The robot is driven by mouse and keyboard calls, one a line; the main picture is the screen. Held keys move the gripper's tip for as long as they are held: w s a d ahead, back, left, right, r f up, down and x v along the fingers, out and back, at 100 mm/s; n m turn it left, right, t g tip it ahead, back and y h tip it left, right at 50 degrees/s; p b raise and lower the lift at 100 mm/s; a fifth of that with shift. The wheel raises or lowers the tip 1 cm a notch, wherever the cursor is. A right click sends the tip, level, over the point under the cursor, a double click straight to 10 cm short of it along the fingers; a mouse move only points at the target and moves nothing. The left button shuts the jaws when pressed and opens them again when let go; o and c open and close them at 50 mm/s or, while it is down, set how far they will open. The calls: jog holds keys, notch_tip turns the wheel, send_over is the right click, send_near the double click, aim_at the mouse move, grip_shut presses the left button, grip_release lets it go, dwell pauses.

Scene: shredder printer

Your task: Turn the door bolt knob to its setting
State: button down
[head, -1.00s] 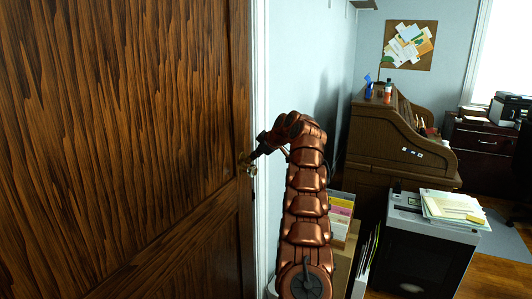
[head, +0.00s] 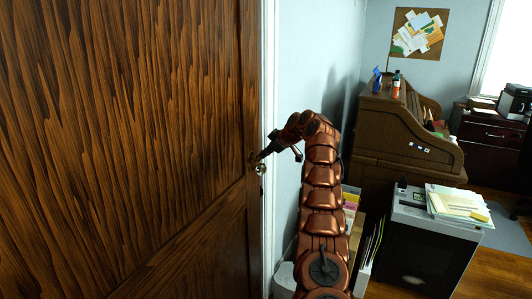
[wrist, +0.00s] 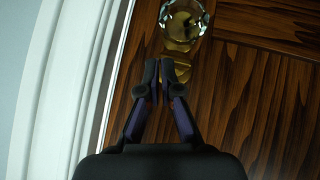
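The brown wooden door (head: 130,140) fills the left of the head view. A clear glass doorknob (head: 261,168) sits near its right edge; it shows large at the top of the wrist view (wrist: 184,18). Small brass hardware, perhaps the bolt knob (wrist: 181,72), shows just below it in the wrist view, partly behind my right finger. My gripper (head: 258,157) is at the door edge, just above the glass knob in the head view. In the wrist view its fingers (wrist: 158,75) are close together, beside the brass. I cannot tell whether anything is between them.
The white door frame (wrist: 70,80) runs close to the left of my fingers in the wrist view. In the head view, a shredder (head: 420,235) with papers on top and a wooden roll-top desk (head: 395,130) stand to the right of my arm.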

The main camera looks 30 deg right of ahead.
jog(key=shift+f, duration=0.35)
dwell(0.3)
jog(key=shift+d+r+p, duration=0.1)
jog(key=shift+r+p, duration=0.5)
notch_tip(320, 180, up, 4)
jog(key=p, duration=0.2)
jog(key=shift+f+p, duration=0.25)
jog(key=shift+p, duration=0.1)
jog(key=d+v, duration=0.1)
jog(key=v, duration=0.8)
jog(key=shift+d+r+p, duration=0.25)
jog(key=shift+r+p, duration=0.05)
jog(key=shift+r, duration=0.1)
jog(key=shift+w+a, duration=0.1)
